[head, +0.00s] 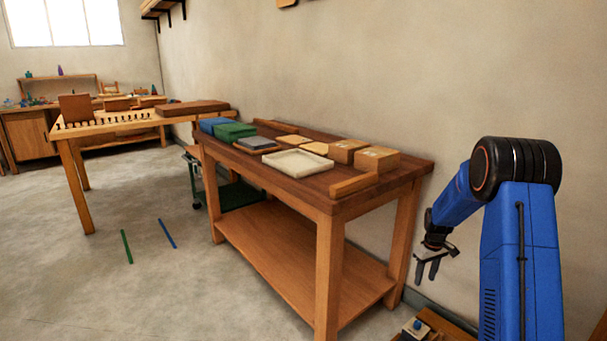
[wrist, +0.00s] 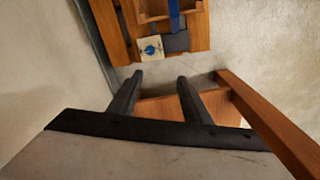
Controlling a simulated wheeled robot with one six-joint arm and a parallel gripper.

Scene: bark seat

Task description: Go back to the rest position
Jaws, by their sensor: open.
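My gripper (head: 428,268) hangs from my blue arm at the right of the head view, beside the right end of the wooden workbench and apart from it. Its two dark fingers are apart with nothing between them. In the wrist view the open fingers (wrist: 157,92) point at the floor, with the bench's lower shelf (wrist: 170,110) behind them.
The workbench (head: 330,208) holds a cream tray (head: 297,163), wooden blocks (head: 377,159), and green (head: 235,131) and blue boxes. A low wooden unit with a blue-marked white card (wrist: 150,48) stands below. A wall is close behind. A green strip (head: 127,246) lies on open floor.

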